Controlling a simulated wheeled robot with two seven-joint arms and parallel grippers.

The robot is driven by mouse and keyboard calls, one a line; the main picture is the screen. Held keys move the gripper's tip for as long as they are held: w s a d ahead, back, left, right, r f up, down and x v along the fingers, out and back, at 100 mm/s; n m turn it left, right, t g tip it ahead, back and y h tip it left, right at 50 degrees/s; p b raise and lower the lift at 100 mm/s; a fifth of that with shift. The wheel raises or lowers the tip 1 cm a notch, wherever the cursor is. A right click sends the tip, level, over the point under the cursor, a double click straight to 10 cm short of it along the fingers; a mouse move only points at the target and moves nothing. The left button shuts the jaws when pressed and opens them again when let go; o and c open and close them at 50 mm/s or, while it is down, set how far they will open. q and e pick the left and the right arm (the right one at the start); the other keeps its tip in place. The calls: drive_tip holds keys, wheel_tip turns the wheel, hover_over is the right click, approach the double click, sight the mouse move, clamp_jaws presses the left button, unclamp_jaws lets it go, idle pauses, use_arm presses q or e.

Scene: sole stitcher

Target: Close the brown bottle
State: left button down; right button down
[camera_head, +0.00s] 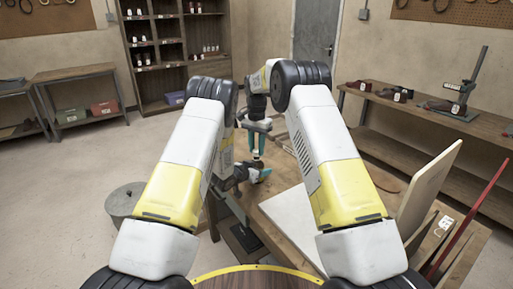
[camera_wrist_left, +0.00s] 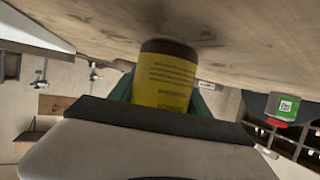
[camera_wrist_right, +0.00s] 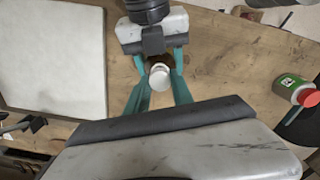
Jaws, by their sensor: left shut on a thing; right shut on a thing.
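The brown bottle (camera_wrist_left: 165,75) has a yellow label and shows between the teal fingers of my left gripper (camera_wrist_left: 163,88) in the left wrist view, which looks upside down. The left gripper is shut on the bottle, close to the wooden table top. In the right wrist view the white cap (camera_wrist_right: 160,76) is seen from above, between the fingers of my right gripper (camera_wrist_right: 160,80), which is shut on it. In the head view the right gripper (camera_head: 257,148) points down above the left gripper (camera_head: 248,176). The cap's seat on the neck is hidden.
The wooden table (camera_wrist_right: 235,55) carries a pale flat board (camera_wrist_right: 50,60) at left in the right wrist view. A green-labelled bottle with a red cap (camera_wrist_right: 295,90) stands at the right edge. Upright panels (camera_head: 425,190) stand at the right in the head view.

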drive_tip(key=shift+f, duration=0.55)
idle(0.4)
drive_tip(key=m, duration=0.6)
drive_tip(key=shift+m, duration=0.4)
drive_tip(key=m, duration=0.4)
drive_tip(key=shift+m, duration=0.4)
drive_tip(key=m, duration=1.4)
drive_tip(key=c, duration=1.1)
unclamp_jaws()
